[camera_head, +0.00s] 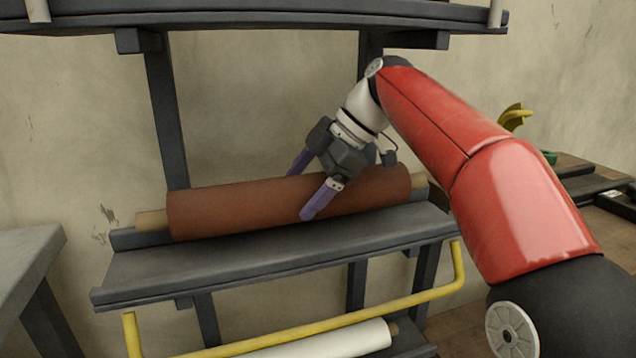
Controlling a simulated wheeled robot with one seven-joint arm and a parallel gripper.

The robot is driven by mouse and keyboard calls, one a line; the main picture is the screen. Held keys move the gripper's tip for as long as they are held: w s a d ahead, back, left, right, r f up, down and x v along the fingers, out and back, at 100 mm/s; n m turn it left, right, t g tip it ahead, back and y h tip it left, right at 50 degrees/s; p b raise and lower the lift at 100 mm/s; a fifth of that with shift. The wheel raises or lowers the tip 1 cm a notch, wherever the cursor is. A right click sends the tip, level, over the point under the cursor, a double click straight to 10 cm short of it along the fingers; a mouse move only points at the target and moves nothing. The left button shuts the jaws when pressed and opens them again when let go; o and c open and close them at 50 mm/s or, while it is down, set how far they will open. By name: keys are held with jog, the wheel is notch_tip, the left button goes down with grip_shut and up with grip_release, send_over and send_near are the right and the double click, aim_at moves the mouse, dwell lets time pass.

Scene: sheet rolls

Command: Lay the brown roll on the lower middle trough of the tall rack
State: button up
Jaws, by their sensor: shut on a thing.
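The brown roll (235,207) lies lengthwise along a grey trough shelf (270,250) of the tall rack, with its tan core showing at both ends. It appears to rest on or just above the shelf; the exact contact underneath is hidden. My gripper (305,190) reaches down from the upper right and is shut on the brown roll near its middle. One purple finger is in front of the roll and the other is behind it, partly hidden.
An upper shelf (260,18) of the rack overhangs the roll. Below, a yellow bar (300,330) runs in front of a white roll (330,341). A grey table (30,255) stands at the left. A wooden surface with a yellow object (514,116) is at the right.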

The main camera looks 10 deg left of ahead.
aim_at(326, 179)
jog(key=shift+s+f+b, duration=0.1)
jog(key=shift+f+b, duration=0.25)
jog(key=shift+f, duration=1.05)
jog(key=shift+f, duration=0.1)
jog(key=shift+f, duration=0.1)
jog(key=o, duration=2)
jog(key=shift+f, duration=0.15)
jog(key=shift+d+r, duration=0.15)
jog(key=shift+r, duration=0.25)
jog(key=p+v, duration=0.1)
jog(key=v, duration=0.6)
